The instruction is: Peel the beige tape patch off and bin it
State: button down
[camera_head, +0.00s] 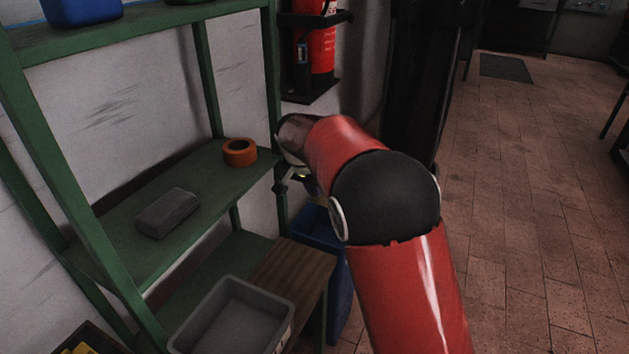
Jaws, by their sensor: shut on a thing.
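My gripper (290,185) is at the end of my red and black arm, beside the right end of the green shelf and above a blue bin. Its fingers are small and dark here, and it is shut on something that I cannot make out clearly. The beige tape patch does not show clearly anywhere; the jaws and arm may hide it. The blue bin (338,292) stands on the floor below my gripper, partly hidden behind my arm and a wooden surface.
The green shelf (120,225) holds a grey block (168,213) and an orange tape roll (240,152). A grey tray (232,318) sits by a wooden top (292,270). A fire extinguisher (321,45) hangs behind. Tiled floor at the right is clear.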

notch_tip(320, 180, down, 13)
jog(key=b, duration=0.9)
jog(key=shift+f, duration=0.15)
jog(key=shift+f+b, duration=0.45)
jog(key=shift+f, duration=0.15)
